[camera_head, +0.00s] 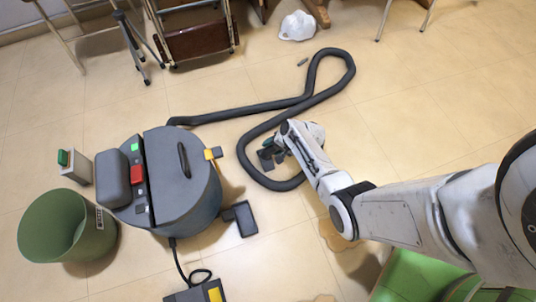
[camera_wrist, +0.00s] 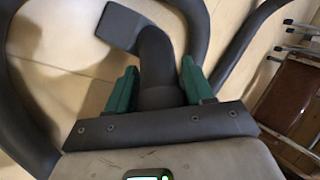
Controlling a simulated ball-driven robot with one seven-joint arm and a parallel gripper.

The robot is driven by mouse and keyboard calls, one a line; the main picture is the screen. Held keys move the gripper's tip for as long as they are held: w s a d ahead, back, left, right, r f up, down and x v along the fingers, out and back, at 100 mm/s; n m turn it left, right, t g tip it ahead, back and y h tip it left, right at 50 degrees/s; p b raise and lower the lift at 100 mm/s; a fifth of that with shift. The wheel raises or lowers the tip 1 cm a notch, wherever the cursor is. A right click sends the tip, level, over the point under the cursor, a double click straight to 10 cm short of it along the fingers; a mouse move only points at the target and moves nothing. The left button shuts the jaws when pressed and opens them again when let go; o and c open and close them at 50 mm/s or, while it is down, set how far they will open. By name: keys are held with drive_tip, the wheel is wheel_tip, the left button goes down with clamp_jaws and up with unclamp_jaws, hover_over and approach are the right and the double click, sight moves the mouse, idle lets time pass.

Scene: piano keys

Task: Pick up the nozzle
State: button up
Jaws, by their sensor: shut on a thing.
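The dark grey nozzle (camera_wrist: 154,52) is between the two green fingers of my gripper (camera_wrist: 156,85) in the wrist view. Its flat, wider end (camera_wrist: 122,26) points up and left, and its round neck runs down between the fingers. My gripper is shut on this neck. In the head view my gripper (camera_head: 277,152) is low over the floor inside the loop of the hose, and the nozzle (camera_head: 265,159) shows as a small dark piece at its tip. I cannot tell whether the nozzle touches the floor.
The dark hose (camera_head: 330,94) loops around my gripper. The grey vacuum body (camera_head: 180,190) stands to the left, with a dark flat attachment (camera_head: 244,219) beside it. A green bin (camera_head: 65,226) is farther left. Furniture legs and a white bag (camera_head: 297,26) are at the back.

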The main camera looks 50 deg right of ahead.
drive_tip(key=shift+c, duration=0.6)
drive_tip(key=shift+r, duration=0.2)
drive_tip(key=shift+r+p, duration=0.55)
drive_tip(key=shift+p, duration=0.15)
wheel_tip(320, 180, up, 2)
drive_tip(key=shift+r+p, duration=0.1)
drive_tip(key=shift+p, duration=0.9)
drive_tip(key=s+a+r+p, duration=0.1)
drive_tip(key=s+r+p, duration=0.8)
drive_tip(key=s, duration=0.5)
drive_tip(key=shift+r, duration=0.2)
